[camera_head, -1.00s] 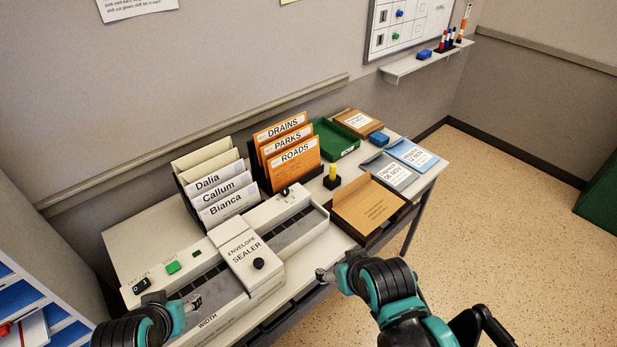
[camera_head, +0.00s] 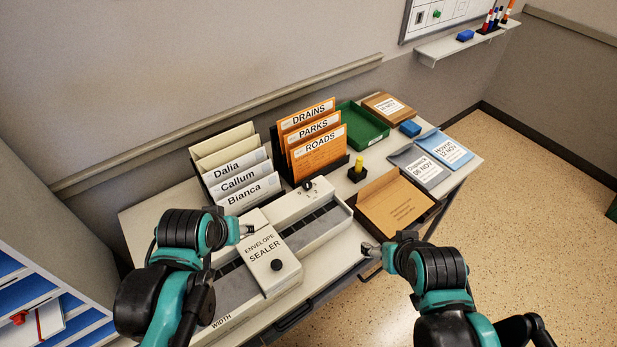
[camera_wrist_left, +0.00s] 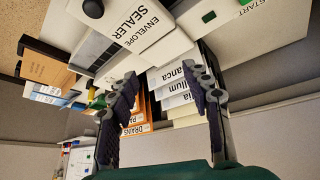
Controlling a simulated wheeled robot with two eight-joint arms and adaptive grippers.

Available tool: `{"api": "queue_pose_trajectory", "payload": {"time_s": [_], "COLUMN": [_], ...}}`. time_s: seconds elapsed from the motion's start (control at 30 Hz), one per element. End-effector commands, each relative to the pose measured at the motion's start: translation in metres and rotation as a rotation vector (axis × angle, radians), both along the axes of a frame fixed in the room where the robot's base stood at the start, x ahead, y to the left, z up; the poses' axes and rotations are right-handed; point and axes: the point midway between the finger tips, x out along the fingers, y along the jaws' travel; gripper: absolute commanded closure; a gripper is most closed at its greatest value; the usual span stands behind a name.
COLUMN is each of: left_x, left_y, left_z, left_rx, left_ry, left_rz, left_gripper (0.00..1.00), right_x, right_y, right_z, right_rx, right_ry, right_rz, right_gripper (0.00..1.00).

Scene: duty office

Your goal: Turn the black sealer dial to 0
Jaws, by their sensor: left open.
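The envelope sealer (camera_head: 252,238) is a long pale machine on the desk. A black dial (camera_head: 308,184) with small numerals beside it sits at its far right end; its exact setting is too small to read. A plain black knob (camera_head: 277,264) is on the sealer's cover and shows in the wrist view (camera_wrist_left: 93,8). My left gripper (camera_head: 247,230) is over the sealer's left part, left of the dial and apart from it. Its fingers are spread and empty in the wrist view (camera_wrist_left: 163,80). My right gripper (camera_head: 370,250) is at the desk's front edge; its opening is unclear.
A white folder rack (camera_head: 238,175) and an orange folder rack (camera_head: 318,140) stand behind the sealer. A green tray (camera_head: 362,127) lies behind.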

Motion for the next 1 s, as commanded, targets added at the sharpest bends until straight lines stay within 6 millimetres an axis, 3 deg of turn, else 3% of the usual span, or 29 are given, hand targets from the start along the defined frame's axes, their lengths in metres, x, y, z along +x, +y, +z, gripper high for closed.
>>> {"api": "queue_pose_trajectory", "payload": {"time_s": [0.27, 0.4, 0.53, 0.67, 0.8, 1.0], "left_x": [0.049, 0.091, 0.134, 0.174, 0.212, 0.243], "left_y": [-0.019, -0.038, -0.061, -0.087, -0.117, -0.151], "left_z": [0.034, 0.049, 0.052, 0.043, 0.021, -0.018], "left_rx": [-0.076, -0.127, -0.168, -0.194, -0.207, -0.205], "left_ry": [0.093, 0.173, 0.256, 0.336, 0.416, 0.496], "left_rz": [0.104, 0.199, 0.307, 0.421, 0.546, 0.696], "left_gripper": [0.51, 0.51, 0.51, 0.51, 0.51, 0.51], "right_x": [0.000, 0.000, 0.000, 0.000, 0.000, 0.000], "right_y": [0.000, 0.000, 0.000, 0.000, 0.000, 0.000], "right_z": [0.022, 0.038, 0.054, 0.070, 0.086, 0.103], "right_rx": [0.000, 0.000, 0.000, 0.000, 0.000, 0.000], "right_ry": [0.000, 0.000, 0.000, 0.000, 0.000, 0.000], "right_rz": [0.000, 0.000, 0.000, 0.000, 0.000, 0.000], "right_gripper": [0.25, 0.25, 0.25, 0.25, 0.25, 0.25]}}
